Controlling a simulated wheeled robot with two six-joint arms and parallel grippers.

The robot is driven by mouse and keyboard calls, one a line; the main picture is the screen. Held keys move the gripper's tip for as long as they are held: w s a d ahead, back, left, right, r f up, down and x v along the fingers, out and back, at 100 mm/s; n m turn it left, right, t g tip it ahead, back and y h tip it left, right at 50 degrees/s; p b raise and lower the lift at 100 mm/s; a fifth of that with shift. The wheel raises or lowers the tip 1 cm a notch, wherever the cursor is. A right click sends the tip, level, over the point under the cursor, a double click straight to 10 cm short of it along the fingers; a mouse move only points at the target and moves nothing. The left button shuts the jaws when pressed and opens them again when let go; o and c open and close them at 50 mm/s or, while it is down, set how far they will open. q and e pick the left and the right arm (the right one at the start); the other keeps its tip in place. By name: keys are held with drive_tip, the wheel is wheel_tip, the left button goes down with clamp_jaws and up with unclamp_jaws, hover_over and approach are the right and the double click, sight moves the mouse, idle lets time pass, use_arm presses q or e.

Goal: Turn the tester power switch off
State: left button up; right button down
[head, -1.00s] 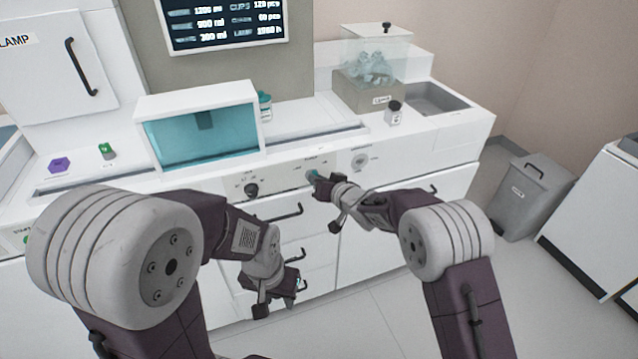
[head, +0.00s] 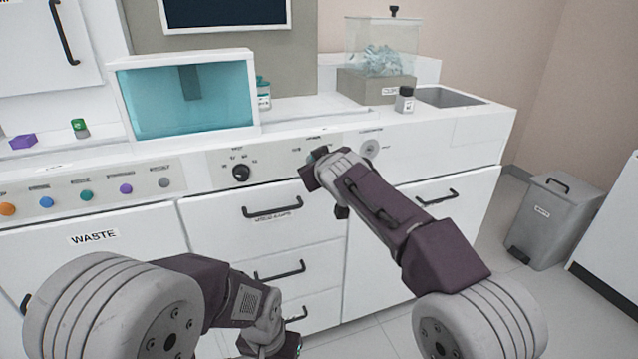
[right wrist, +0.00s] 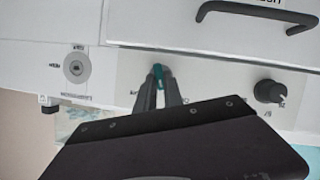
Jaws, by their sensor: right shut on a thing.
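The tester power switch is a small teal lever (right wrist: 159,72) on the white front panel (right wrist: 118,72). In the right wrist view my right gripper (right wrist: 159,84) has its two dark fingers closed together on it. In the head view my right gripper (head: 314,160) is against the panel below the counter edge and mostly covers the switch. The screen (head: 225,14) above is dark and blank where it shows. My left gripper (head: 288,346) hangs low in front of the drawers at the bottom edge, partly cut off, so its fingers cannot be read.
A black rotary knob (head: 241,172) is left of the switch and a round lock (head: 369,148) is right of it. Drawer handles (head: 272,210) stick out below. A teal glass box (head: 188,98) stands on the counter. A grey bin (head: 548,215) is at right.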

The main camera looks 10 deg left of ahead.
drive_tip(key=n+b, duration=0.1)
drive_tip(key=b, duration=0.1)
drive_tip(key=n+t+h+b, duration=0.1)
drive_tip(key=n, duration=0.1)
drive_tip(key=shift+s+a+f+t+b, duration=0.15)
drive_tip(key=shift+a+f+t+b, duration=0.05)
drive_tip(key=shift+f+t+b, duration=0.15)
drive_tip(key=shift+r+n+h, duration=0.1)
drive_tip(key=shift+n+h, duration=0.2)
drive_tip(key=shift+n, duration=0.1)
drive_tip(key=c, duration=1.5)
unclamp_jaws()
drive_tip(key=shift+o, duration=0.2)
drive_tip(key=b+v, duration=0.1)
drive_tip(key=v, duration=0.8)
